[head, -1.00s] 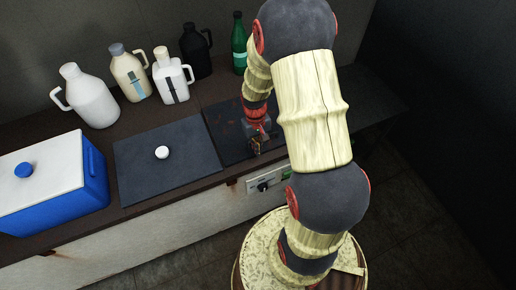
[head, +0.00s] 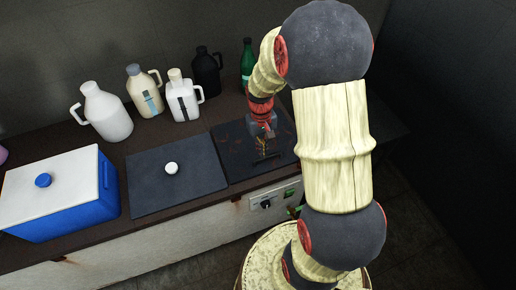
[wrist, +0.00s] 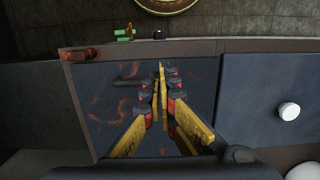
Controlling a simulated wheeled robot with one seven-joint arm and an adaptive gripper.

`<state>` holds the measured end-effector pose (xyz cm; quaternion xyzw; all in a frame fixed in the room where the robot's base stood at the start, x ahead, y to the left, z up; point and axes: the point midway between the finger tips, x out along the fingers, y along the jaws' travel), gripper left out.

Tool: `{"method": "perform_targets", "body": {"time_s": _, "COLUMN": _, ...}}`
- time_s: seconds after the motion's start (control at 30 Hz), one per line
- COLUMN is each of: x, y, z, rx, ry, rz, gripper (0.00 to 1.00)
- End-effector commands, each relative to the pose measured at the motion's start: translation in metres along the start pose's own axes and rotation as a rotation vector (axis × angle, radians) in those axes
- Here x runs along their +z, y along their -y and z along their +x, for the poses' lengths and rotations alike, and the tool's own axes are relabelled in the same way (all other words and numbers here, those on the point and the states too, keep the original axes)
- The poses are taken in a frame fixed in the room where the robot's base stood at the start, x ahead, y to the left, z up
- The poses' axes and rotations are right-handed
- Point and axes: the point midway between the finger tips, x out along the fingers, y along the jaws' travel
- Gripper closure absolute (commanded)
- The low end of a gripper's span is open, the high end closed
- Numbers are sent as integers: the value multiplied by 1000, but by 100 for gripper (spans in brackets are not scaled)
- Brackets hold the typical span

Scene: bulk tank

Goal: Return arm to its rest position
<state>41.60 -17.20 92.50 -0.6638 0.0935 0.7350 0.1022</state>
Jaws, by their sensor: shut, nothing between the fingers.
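My gripper (head: 264,153) hangs at the end of my folded arm, pointing down over the dark, rust-stained panel (head: 235,160) in the counter. In the wrist view my gripper (wrist: 160,72) has its yellow fingers shut together at the tips, with nothing between them. The stained panel (wrist: 105,130) lies beneath the fingers there. My arm rises from its round base at the lower right and bends over at a dark joint near the top. I cannot tell the exact height of the fingertips above the panel.
A dark lid (head: 150,190) with a white knob (head: 171,168) lies left of the panel. A blue cooler (head: 85,217) stands farther left. Jugs (head: 106,112) and a green bottle (head: 247,68) line the back. A control plate (head: 268,200) is on the counter front. Floor at right is clear.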

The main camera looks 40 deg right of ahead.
Motion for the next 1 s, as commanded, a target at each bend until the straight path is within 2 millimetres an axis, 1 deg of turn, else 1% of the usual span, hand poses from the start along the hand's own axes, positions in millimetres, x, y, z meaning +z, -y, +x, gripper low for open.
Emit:
{"method": "perform_targets", "body": {"time_s": 0.1, "x": 1, "y": 0, "z": -3, "rx": 0, "ry": 1, "rz": 0, "gripper": 100}}
{"method": "perform_targets", "body": {"time_s": 0.3, "x": 2, "y": 0, "z": -3, "rx": -1, "ry": 6, "rz": 10, "gripper": 100}}
{"method": "perform_targets", "body": {"time_s": 0.37, "x": 10, "y": 1, "z": 0, "rx": -4, "ry": 25, "rz": 22, "gripper": 100}}
{"method": "perform_targets", "body": {"time_s": 0.43, "x": 26, "y": 4, "z": 3, "rx": -8, "ry": 56, "rz": 35, "gripper": 100}}
{"method": "perform_targets", "body": {"time_s": 0.47, "x": 33, "y": 5, "z": 0, "rx": -9, "ry": 62, "rz": 42, "gripper": 100}}
{"method": "perform_targets", "body": {"time_s": 0.5, "x": 42, "y": 7, "z": -11, "rx": -9, "ry": 57, "rz": 49, "gripper": 100}}
{"method": "perform_targets", "body": {"time_s": 0.67, "x": 67, "y": 26, "z": -56, "rx": -2, "ry": 0, "rz": 37, "gripper": 100}}
{"method": "perform_targets", "body": {"time_s": 0.8, "x": 90, "y": 47, "z": -99, "rx": 4, "ry": -85, "rz": 4, "gripper": 100}}
{"method": "perform_targets", "body": {"time_s": 1.0, "x": 130, "y": 79, "z": -157, "rx": 1, "ry": -244, "rz": -73, "gripper": 100}}
